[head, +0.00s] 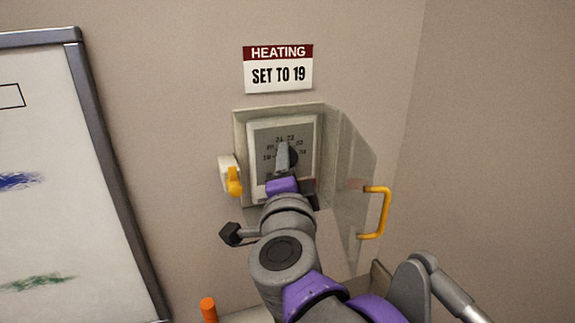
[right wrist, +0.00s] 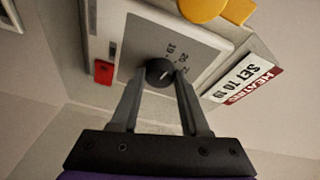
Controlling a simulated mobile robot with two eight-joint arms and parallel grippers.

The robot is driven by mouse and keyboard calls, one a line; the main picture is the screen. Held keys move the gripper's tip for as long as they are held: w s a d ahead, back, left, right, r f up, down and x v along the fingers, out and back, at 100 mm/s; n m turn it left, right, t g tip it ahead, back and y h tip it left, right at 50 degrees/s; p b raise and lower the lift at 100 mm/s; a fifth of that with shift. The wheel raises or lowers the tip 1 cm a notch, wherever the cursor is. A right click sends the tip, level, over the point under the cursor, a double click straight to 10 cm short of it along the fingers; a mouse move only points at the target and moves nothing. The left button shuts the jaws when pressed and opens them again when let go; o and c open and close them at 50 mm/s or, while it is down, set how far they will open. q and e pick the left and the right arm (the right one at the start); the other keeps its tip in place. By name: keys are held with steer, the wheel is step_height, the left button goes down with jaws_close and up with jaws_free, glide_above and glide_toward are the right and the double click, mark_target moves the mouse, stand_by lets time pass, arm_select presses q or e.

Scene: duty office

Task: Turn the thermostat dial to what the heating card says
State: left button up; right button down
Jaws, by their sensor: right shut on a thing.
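The heating card (head: 278,68) on the wall reads "SET TO 19"; it also shows in the right wrist view (right wrist: 243,82). Below it is the thermostat (head: 308,132) with a numbered face. Its black dial (right wrist: 159,69) carries a pale mark, but I cannot tell exactly which number it points at. My right gripper (right wrist: 160,78) is shut on the dial, one finger on each side. In the head view my right gripper (head: 284,160) covers much of the dial. My left gripper is not in view.
A clear cover (head: 350,165) with a yellow handle (head: 384,212) stands swung open to the right. A yellow catch (head: 234,181) is at the housing's left side. A whiteboard (head: 60,150) is at the left. An orange object (head: 208,309) stands low in front.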

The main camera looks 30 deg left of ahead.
steer(key=shift+f+n+y, duration=0.1)
steer(key=shift+n+y, duration=0.2)
steer(key=shift+n, duration=0.7)
steer(key=shift+c, duration=2)
jaws_free()
steer(key=b+v, duration=0.1)
steer(key=v, duration=0.9)
steer(key=shift+s+f, duration=0.2)
steer(key=shift+s, duration=0.15)
steer(key=shift+d, duration=0.15)
